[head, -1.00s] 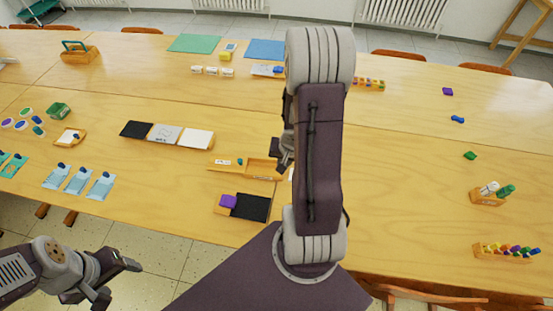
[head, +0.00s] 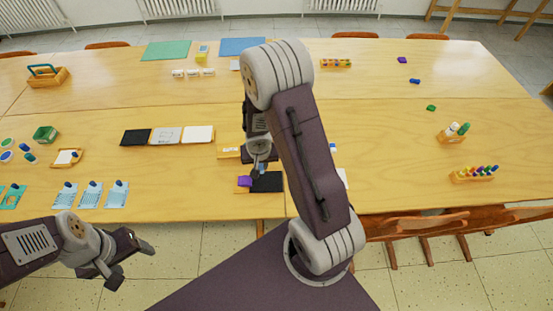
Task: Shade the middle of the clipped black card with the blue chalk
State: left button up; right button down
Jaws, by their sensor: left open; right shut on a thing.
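The black card (head: 267,182) lies near the front edge of the table, with a purple clip (head: 244,181) at its left end. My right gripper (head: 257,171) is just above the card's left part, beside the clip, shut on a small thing. I take this for the blue chalk, but it is mostly hidden and too small to make out clearly. I cannot tell whether it touches the card, and no blue mark can be made out. My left gripper (head: 128,263) is open and empty, low in front of the table.
A wooden tray (head: 228,152) sits behind the card, partly behind my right arm. A row of black (head: 135,138), grey and white cards lies to the left. A rack of coloured pegs (head: 472,174) stands far right. My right arm hides the table right of the card.

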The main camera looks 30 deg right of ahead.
jog(key=shift+f+b, duration=0.3)
jog(key=b+x, duration=0.3)
jog(key=s+b+x, duration=0.1)
jog(key=shift+w+a+f, duration=0.15)
jog(key=shift+a+f, duration=0.15)
jog(key=shift+f, duration=0.05)
jog(key=shift+r, duration=0.1)
jog(key=shift+a, duration=0.1)
